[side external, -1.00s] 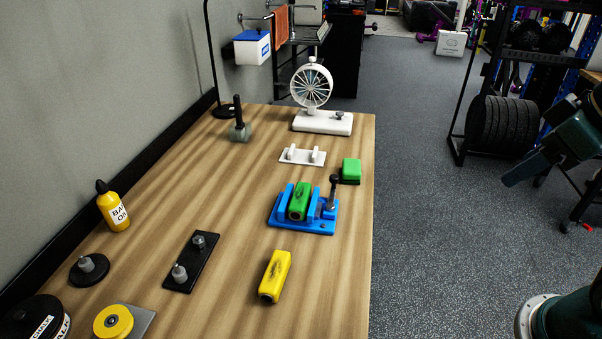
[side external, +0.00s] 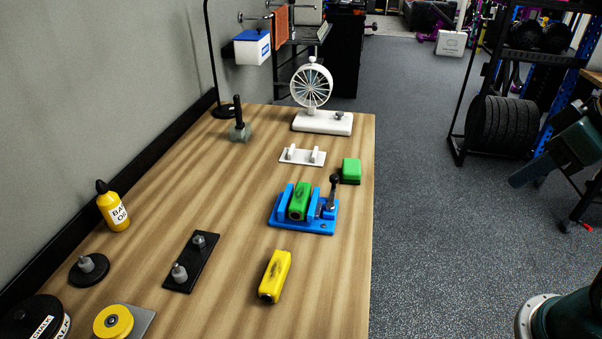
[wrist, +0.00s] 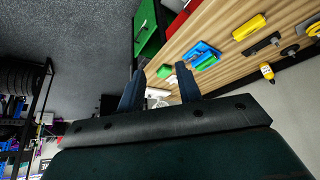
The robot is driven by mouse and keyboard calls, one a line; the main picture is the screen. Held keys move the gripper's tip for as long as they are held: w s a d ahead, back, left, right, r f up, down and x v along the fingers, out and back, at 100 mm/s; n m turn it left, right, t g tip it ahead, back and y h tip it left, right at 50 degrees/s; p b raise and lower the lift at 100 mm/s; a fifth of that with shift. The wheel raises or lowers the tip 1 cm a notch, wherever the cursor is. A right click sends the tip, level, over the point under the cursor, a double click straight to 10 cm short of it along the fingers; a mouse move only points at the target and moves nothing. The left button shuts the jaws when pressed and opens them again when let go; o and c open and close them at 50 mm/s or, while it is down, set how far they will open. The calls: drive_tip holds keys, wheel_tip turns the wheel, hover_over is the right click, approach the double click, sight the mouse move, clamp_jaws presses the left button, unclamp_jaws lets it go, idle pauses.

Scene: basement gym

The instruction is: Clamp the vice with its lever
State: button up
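The blue vice (side external: 290,225) stands on the wooden table near its right edge, with a green block (side external: 299,202) between its jaws. Whether both jaws touch the block I cannot tell. Its lever (side external: 332,192), a dark rod with a round knob, stands about upright at the vice's right side. In the wrist view the vice (wrist: 203,49) is small and distant; its lever is not clear there. My gripper (wrist: 160,68) is open and empty, with two dark blue fingers apart. In the side view my gripper (side external: 528,173) is off the table at the right, far from the vice.
A green block on a dark base (side external: 351,169) stands close behind the lever. A white two-post holder (side external: 302,157) and a white wheel stand (side external: 322,123) are farther back. A yellow block (side external: 275,275) and a black peg plate (side external: 190,265) lie in front. The floor between gripper and table is clear.

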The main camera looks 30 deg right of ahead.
drive_tip(key=shift+w+r, duration=0.2)
drive_tip(key=shift+w, duration=0.1)
clamp_jaws()
drive_tip(key=w+a+r+n+g+y, duration=0.1)
drive_tip(key=w+a+n, duration=0.1)
drive_tip(key=w, duration=0.8)
drive_tip(key=w+a+r+n, duration=0.1)
drive_tip(key=w+a+n, duration=0.1)
drive_tip(key=w, duration=0.7)
drive_tip(key=w+a+f+n, duration=0.1)
drive_tip(key=w+a+f, duration=0.1)
drive_tip(key=w+f, duration=0.4)
drive_tip(key=w+a+f+n+g+y, duration=0.1)
drive_tip(key=w+a+f+n, duration=0.1)
drive_tip(key=w+f, duration=0.4)
drive_tip(key=w, duration=0.5)
drive_tip(key=shift+w, duration=0.25)
drive_tip(key=shift+a, duration=0.1)
